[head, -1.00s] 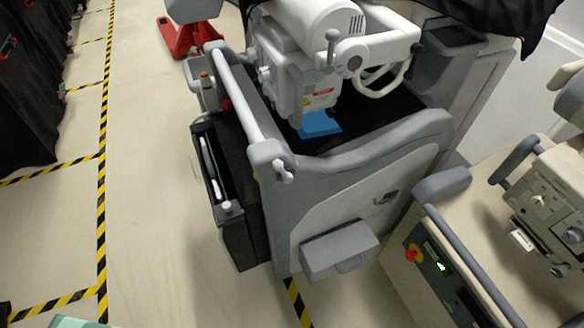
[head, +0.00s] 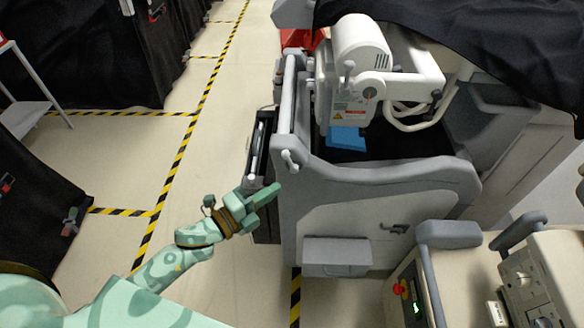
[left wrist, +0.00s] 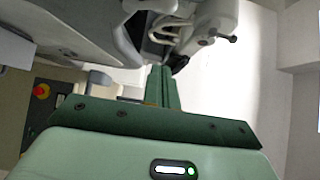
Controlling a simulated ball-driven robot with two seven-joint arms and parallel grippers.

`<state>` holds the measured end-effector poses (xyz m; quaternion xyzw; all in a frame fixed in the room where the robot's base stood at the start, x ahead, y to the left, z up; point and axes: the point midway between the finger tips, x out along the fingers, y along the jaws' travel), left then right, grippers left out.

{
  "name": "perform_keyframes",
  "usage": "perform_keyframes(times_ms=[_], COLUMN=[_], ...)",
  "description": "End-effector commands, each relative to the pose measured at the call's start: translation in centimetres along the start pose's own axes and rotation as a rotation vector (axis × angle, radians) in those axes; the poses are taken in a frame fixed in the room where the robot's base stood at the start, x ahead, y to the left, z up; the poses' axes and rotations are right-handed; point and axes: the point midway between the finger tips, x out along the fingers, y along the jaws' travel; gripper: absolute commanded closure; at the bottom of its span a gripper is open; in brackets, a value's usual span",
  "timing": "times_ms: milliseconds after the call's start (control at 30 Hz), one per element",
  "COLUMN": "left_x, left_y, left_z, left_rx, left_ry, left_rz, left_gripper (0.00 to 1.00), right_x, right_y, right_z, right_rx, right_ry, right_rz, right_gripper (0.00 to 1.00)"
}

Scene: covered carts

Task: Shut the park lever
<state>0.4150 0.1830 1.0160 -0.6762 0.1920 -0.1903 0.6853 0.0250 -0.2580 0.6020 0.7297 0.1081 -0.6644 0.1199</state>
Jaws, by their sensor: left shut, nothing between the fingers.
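A covered cart (head: 315,235), grey and white, stands right of centre in the head view. A small pale lever (head: 290,160) sticks out at its near left corner, at the end of the handle rail; I cannot tell for sure that it is the park lever. A dark handle (head: 395,229) sits on the cart's side panel. My left gripper (head: 272,190), green, is shut and empty, just below and left of the pale lever in the picture, apart from it. Its shut fingers (left wrist: 163,85) also show in the left wrist view. My right gripper is out of view.
A second beige machine (head: 535,270) with a red button (head: 399,289) stands at the lower right. Black-draped carts (head: 90,50) line the left. The pale floor (head: 130,180) between, with yellow-black tape, is clear.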

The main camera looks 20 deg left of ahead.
Motion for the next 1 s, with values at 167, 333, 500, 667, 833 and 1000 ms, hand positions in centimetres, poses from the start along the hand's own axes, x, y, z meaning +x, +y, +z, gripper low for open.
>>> perform_keyframes(times_ms=[167, 333, 500, 667, 833, 1000], left_x=[0.0, 0.2, 1.9, 5.2, 8.9, 9.5], left_y=[0.1, 0.1, 0.0, -0.1, 0.1, 0.2], left_z=[0.1, 0.1, 0.2, 0.2, 0.2, 1.9], left_rx=[0.004, 0.001, 0.001, 0.001, -0.001, 0.003], left_ry=[-0.003, -0.004, -0.005, -0.005, -0.005, -0.007], left_rz=[0.002, 0.003, 0.001, 0.0, 0.001, 0.006], left_gripper=[1.0, 1.0, 1.0, 1.0, 1.0, 1.0], right_x=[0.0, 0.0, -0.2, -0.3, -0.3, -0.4], right_y=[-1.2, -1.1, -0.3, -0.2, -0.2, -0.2], right_z=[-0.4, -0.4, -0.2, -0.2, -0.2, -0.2], right_rx=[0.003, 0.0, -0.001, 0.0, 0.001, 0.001], right_ry=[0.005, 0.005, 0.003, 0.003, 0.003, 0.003], right_rz=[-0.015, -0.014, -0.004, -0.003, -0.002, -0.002], right_gripper=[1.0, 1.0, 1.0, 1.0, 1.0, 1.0])
